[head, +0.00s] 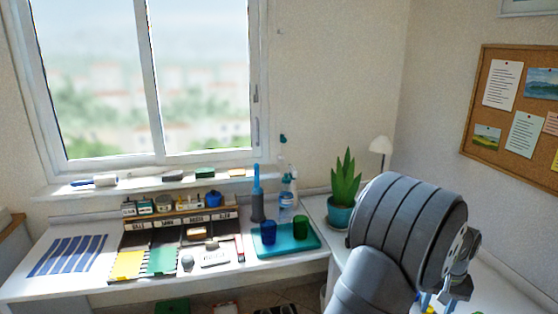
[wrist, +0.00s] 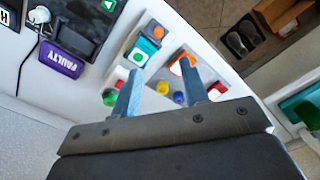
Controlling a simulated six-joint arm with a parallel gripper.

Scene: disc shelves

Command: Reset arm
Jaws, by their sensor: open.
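My gripper (head: 447,298) is at the lower right of the head view, partly cut off by the frame edge and hanging below my large grey arm link. In the wrist view my gripper (wrist: 161,70) is open, its two blue-grey fingers apart with nothing held between them. Beyond the fingers is a white surface (wrist: 185,22) with small coloured pieces, including a yellow one (wrist: 163,85) and a blue one (wrist: 180,97). Whether the fingers touch any piece cannot be told.
A purple bin (wrist: 62,57) marked FAULTY is left in the wrist view.

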